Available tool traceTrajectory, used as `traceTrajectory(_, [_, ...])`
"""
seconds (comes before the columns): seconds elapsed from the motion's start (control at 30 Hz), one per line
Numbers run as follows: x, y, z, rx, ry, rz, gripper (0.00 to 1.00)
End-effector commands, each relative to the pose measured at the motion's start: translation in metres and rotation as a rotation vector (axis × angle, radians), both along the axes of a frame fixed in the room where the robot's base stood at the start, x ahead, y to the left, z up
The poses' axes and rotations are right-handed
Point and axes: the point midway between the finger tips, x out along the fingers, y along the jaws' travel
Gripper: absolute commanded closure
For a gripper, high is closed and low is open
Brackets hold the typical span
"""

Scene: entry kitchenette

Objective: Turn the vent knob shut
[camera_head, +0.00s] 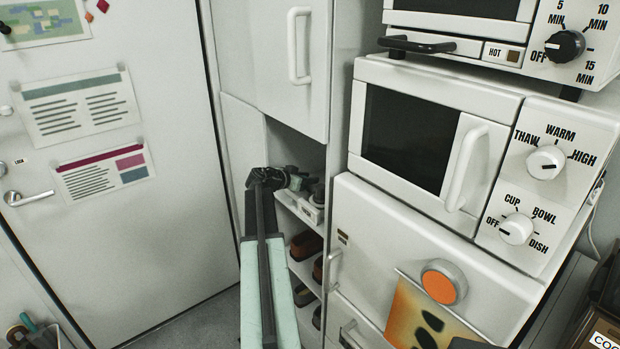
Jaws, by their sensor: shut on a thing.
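My gripper (294,181) reaches into the open cubby of the tall white cabinet, above a shelf. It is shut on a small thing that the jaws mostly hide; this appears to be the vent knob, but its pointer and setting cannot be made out. A small white unit (311,212) with a label sits on the shelf just below and right of the jaws. My arm comes up from the bottom of the view and bends right into the cubby.
The cabinet's upper door (283,65) is closed. Shoes (306,246) lie on lower shelves. A white microwave (430,150) with two knobs stands right of the cubby, with a toaster oven (450,18) above. A white entry door (110,220) fills the left.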

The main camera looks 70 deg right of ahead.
Motion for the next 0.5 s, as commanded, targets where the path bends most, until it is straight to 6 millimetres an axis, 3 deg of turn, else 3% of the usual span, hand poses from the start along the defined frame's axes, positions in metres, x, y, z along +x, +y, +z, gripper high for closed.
traceTrajectory(0.5, [0.0043, 0.0055, -0.0014, 0.005, -0.001, 0.307, 1.00])
